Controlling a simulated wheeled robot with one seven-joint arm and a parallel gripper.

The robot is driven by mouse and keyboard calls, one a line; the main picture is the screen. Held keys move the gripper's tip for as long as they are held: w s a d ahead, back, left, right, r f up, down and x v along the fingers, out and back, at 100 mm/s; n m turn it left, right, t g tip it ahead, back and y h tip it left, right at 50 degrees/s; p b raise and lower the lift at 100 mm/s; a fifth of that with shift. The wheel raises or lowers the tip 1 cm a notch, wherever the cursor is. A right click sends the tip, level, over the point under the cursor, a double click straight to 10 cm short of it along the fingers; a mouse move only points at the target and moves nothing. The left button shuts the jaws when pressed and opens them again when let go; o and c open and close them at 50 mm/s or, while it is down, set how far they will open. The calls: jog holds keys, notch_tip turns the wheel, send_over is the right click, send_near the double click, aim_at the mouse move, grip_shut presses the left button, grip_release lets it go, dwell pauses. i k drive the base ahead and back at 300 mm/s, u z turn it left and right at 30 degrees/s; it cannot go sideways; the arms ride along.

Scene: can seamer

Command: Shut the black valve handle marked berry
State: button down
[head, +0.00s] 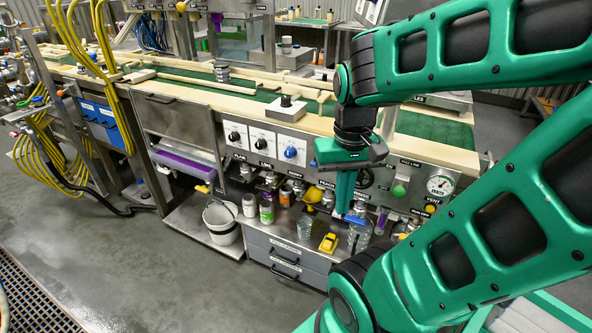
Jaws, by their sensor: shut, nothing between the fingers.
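A row of small taps with handles runs under the front panel of the machine. Dark handles (270,182) show in the middle of this row, but the labels are too small to read, so I cannot tell which one is marked berry. My gripper (344,210) points down in front of the panel, right of these dark handles. Its teal fingers are together with nothing between them. My gripper and wrist hide part of the panel and the taps behind them.
The panel carries knobs (291,152) and a round gauge (440,185). Below stand a white bucket (221,222), bottles (267,208), a yellow toy-like item (329,243) and a clear bottle (359,237). A purple tray (186,164) juts out left. The floor at front left is free.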

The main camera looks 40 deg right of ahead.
aim_at(292, 196)
jog(key=z, duration=2.75)
jog(key=k, duration=1.2)
jog(key=u, duration=1.5)
jog(key=i, duration=1)
